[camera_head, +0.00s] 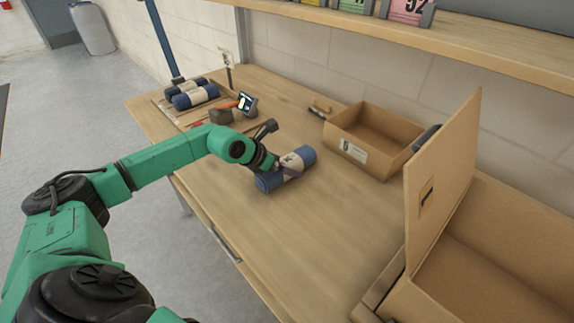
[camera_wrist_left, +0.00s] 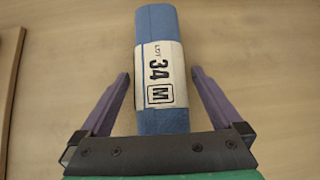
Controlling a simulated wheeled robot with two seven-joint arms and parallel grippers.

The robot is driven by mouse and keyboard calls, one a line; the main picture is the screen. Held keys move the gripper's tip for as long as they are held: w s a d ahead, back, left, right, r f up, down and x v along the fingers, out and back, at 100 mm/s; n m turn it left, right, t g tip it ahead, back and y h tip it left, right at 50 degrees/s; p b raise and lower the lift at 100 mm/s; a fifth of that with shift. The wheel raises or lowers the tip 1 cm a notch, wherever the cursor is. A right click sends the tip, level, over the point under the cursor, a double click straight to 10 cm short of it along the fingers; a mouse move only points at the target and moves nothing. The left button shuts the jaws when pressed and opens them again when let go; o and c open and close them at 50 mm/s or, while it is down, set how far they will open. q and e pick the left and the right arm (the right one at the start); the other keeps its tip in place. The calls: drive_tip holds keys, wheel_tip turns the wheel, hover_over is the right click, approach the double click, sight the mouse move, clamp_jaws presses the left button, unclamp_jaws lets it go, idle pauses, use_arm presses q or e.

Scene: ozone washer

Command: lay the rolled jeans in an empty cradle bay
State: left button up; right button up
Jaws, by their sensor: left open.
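The rolled jeans (camera_head: 301,157), a blue roll with a pale paper band, lie on the wooden table near its middle. In the left wrist view the roll (camera_wrist_left: 155,22) shows the band print "LOT 34 M". My left gripper (camera_head: 277,168) is at the roll. In the left wrist view its purple fingers (camera_wrist_left: 160,76) are open, one on each side of the roll, with gaps showing. What looks like a wooden cradle (camera_head: 164,108) is at the far left of the table, with blue banded rolls (camera_head: 196,96) in it. I cannot tell which bays are empty. My right gripper is out of view.
A small device with a lit screen (camera_head: 248,103) and an orange-handled item (camera_head: 226,105) sit by the cradle. An open cardboard box (camera_head: 350,149) stands behind the roll to the right. A larger box with its flap up (camera_head: 446,170) fills the right. The table's front middle is clear.

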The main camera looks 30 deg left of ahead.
use_arm(q)
drive_tip(key=c, duration=1.4)
drive_tip(key=shift+r, duration=0.1)
clamp_jaws()
